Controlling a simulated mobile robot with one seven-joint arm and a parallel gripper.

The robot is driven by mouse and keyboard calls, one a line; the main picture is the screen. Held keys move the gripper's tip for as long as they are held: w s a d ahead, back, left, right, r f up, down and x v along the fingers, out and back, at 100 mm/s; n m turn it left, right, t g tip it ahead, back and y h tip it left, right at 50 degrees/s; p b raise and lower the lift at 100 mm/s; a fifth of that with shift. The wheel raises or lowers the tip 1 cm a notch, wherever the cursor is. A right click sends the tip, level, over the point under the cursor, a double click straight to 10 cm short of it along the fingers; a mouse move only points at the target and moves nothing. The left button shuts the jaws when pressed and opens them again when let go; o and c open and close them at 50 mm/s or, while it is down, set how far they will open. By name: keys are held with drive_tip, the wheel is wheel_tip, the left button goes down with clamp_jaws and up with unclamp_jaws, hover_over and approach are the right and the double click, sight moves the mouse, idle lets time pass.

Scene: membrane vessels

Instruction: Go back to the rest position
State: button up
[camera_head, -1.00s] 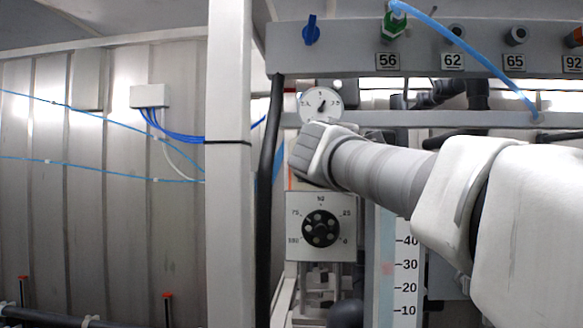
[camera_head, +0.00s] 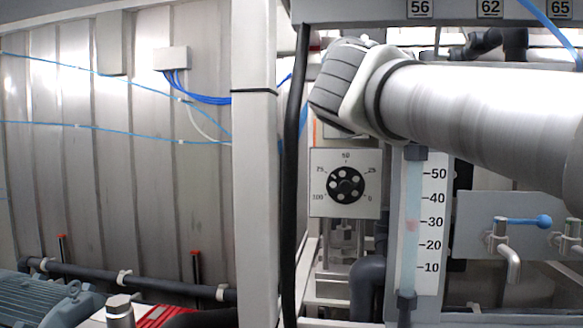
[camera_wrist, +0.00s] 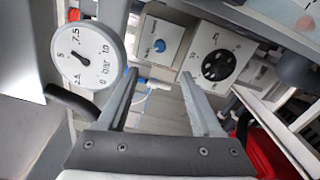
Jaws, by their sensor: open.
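My gripper (camera_wrist: 160,88) shows in the wrist view with its two grey fingers apart and nothing between them. It points toward a panel with a black dial (camera_wrist: 217,65), a box with a blue knob (camera_wrist: 159,46) and a round pressure gauge (camera_wrist: 88,56) on the left. In the head view my arm reaches in from the right. The fingers are hidden there behind the grey wrist end of the arm. That wrist end is above the white dial panel (camera_head: 345,157).
A pale post (camera_head: 256,200) and a black cable stand left of the dial. A flow tube with a scale (camera_head: 431,230) is below my arm. Taps with a blue lever (camera_head: 528,221) are at right. A motor (camera_head: 45,298) and dark pipe lie at lower left.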

drive_tip(key=s+d+f+m+g, duration=0.25)
drive_tip(key=s+f+m, duration=0.2)
drive_tip(key=f, duration=0.55)
drive_tip(key=s+d+f+m+g, duration=0.25)
drive_tip(key=s+f+m, duration=0.2)
drive_tip(key=f, duration=0.45)
drive_tip(key=s+d+f+m+g, duration=0.2)
drive_tip(key=s+f+m+g, duration=0.3)
drive_tip(key=f, duration=0.5)
drive_tip(key=s+a+f+m+g+y, duration=0.2)
drive_tip(key=s+a+f+m+y, duration=0.1)
drive_tip(key=s+f, duration=0.7)
drive_tip(key=shift+f+m, duration=0.6)
